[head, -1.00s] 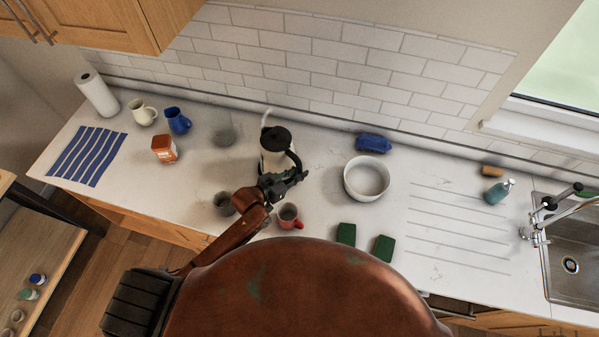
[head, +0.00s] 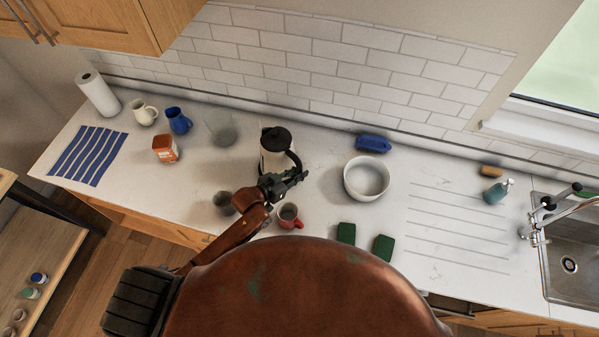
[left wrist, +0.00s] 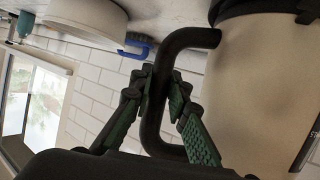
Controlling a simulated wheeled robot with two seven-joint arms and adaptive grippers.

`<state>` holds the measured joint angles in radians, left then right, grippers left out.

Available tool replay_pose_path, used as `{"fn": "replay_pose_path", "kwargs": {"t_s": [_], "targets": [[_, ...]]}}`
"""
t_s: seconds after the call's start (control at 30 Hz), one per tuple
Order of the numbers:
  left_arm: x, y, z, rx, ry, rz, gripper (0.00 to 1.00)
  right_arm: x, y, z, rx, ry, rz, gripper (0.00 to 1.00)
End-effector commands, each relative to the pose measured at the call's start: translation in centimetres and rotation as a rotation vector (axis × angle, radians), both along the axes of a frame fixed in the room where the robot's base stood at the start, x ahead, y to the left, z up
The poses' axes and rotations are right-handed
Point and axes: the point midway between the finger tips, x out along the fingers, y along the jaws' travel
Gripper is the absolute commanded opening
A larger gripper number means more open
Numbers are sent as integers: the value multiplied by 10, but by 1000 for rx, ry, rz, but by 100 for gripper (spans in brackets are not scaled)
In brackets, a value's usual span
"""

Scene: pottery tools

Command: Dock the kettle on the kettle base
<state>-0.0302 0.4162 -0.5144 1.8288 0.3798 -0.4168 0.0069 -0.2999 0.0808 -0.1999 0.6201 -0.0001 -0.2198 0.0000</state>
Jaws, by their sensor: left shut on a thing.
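The kettle (head: 272,160), cream with a black lid and black handle, is upright on or just above the counter near the back wall. My left gripper (head: 298,177) is shut on its handle from the right side. In the left wrist view the two green-padded fingers (left wrist: 163,88) close on the black handle, with the cream kettle body (left wrist: 255,90) beside them. I cannot make out the kettle base for certain; a blurred grey round patch (head: 224,137) lies left of the kettle. The kettle hides what is under it.
A grey cup (head: 223,203) and a red mug (head: 289,215) stand in front of the kettle. A white bowl (head: 367,180) and a blue object (head: 373,143) are to its right. An orange-brown box (head: 165,149) is further left. Counter between box and kettle is mostly clear.

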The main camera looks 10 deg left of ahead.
Motion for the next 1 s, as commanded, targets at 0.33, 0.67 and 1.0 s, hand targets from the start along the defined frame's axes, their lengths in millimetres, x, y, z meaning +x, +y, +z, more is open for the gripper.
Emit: {"fn": "replay_pose_path", "kwargs": {"t_s": [0.33,0.67,1.0], "targets": [[3,-1,6,0,-14,-2,0,0,0,2,0,0,0,0],[3,-1,3,0,-14,-2,0,0,0,0,0,0,0,0],[3,-1,-3,0,-14,-2,0,0,1,-4,1,0,0,0]]}}
